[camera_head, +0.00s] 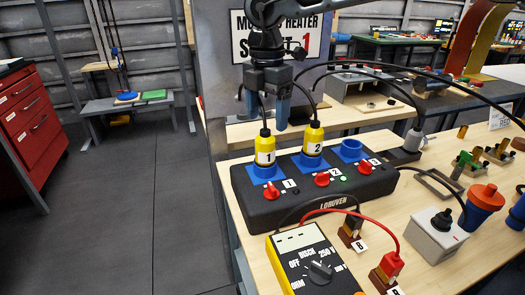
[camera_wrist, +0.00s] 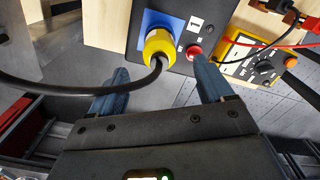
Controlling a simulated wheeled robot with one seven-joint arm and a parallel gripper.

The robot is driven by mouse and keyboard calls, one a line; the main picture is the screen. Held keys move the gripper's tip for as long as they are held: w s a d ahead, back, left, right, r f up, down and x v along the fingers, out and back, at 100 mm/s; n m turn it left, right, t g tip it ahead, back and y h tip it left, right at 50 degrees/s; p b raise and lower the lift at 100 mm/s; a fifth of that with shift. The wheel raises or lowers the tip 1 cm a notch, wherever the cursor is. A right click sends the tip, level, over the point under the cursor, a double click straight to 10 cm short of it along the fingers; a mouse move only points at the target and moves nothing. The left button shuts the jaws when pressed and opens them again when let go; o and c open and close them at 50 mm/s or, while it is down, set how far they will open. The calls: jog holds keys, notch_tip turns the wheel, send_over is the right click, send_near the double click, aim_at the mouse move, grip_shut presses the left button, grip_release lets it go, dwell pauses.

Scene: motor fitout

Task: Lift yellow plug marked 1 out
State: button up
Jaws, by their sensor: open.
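The yellow plug marked 1 (camera_head: 265,149) stands upright in the left blue socket (camera_head: 268,173) of the black power box (camera_head: 300,187). A black cable leaves its top. My gripper (camera_head: 264,110) is above it, pointing down, with its two blue fingers apart and empty. In the wrist view, the yellow plug marked 1 (camera_wrist: 159,46) shows beyond the fingertips, between the lines of the two fingers (camera_wrist: 160,82). A red knob (camera_head: 271,190) sits in front of the plug, by the label 1. The yellow plug marked 2 (camera_head: 313,139) stands in the middle socket.
A third blue socket (camera_head: 351,149) is empty. More red knobs (camera_head: 322,179) line the box front. A yellow multimeter (camera_head: 314,262) with red and black leads lies in front on the wooden bench (camera_head: 245,228). Black cables arch near my gripper. A grey box (camera_head: 437,233) stands at right.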

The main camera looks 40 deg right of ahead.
aim_at(266, 130)
jog(key=shift+f+p, duration=0.85)
jog(key=shift+f, duration=2.75)
jog(key=shift+c, duration=0.5)
jog(key=shift+a, duration=0.1)
jog(key=c, duration=1.1)
notch_tip(266, 130, up, 10)
jog(key=shift+r+b, duration=0.1)
jog(key=shift+b, duration=0.75)
